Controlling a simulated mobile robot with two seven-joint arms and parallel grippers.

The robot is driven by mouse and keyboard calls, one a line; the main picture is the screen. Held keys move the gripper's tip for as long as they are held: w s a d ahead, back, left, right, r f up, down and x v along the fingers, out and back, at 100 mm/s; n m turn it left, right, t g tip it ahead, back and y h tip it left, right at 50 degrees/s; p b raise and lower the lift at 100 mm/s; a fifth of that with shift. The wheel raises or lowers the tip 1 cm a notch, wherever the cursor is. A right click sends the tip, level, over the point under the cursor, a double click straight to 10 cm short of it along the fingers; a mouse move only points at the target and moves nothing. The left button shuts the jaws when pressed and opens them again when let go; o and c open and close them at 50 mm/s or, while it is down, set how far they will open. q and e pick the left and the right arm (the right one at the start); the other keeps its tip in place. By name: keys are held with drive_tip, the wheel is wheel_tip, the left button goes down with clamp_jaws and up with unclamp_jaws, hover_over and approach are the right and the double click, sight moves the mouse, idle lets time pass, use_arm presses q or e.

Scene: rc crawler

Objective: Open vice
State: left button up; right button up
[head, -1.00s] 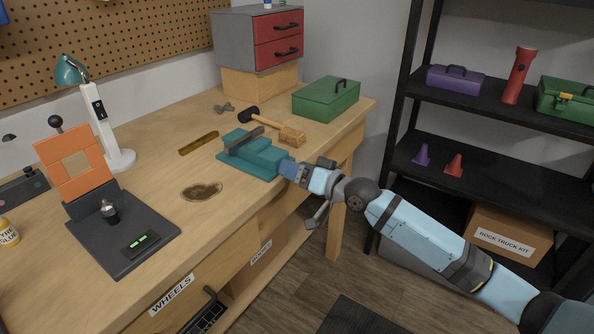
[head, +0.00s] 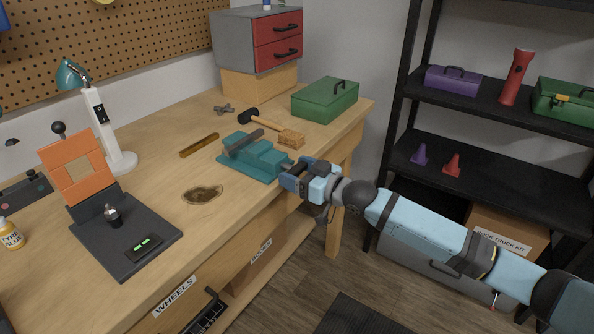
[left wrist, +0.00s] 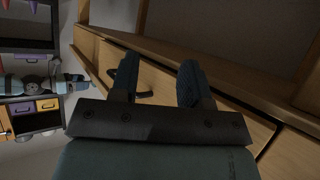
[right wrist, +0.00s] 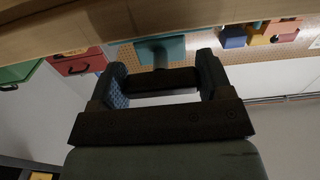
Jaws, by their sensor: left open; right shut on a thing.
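The teal vice (head: 262,162) sits at the workbench's right front edge, with a grey jaw strip along its top. My right gripper (head: 290,178) is at the vice's front end, beyond the bench edge. In the right wrist view, a dark bar, seemingly the vice handle (right wrist: 165,80), spans between the fingers of my right gripper (right wrist: 160,78), which is shut on it. The teal vice body (right wrist: 170,47) is just beyond it. The gap between the jaws is too small to judge. My left gripper (left wrist: 157,75) is open and empty, facing the bench drawers, and is outside the head view.
A mallet (head: 270,123), a green toolbox (head: 325,100) and a brown bar (head: 199,145) lie near the vice. A dark stand with an orange panel (head: 78,170) and a lamp (head: 110,130) are at left. A black shelf (head: 500,175) stands at right.

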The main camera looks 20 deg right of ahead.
idle(0.3)
drive_tip(key=o, duration=0.9)
use_arm(q)
drive_tip(key=shift+r, duration=0.2)
use_arm(e)
drive_tip(key=shift+s+d, duration=0.1)
use_arm(q)
drive_tip(key=shift+a+p, duration=0.1)
drive_tip(key=shift+p, duration=0.6)
use_arm(e)
drive_tip(key=v, duration=1.3)
drive_tip(key=shift+s+d, duration=0.15)
drive_tip(key=shift+s, duration=0.1)
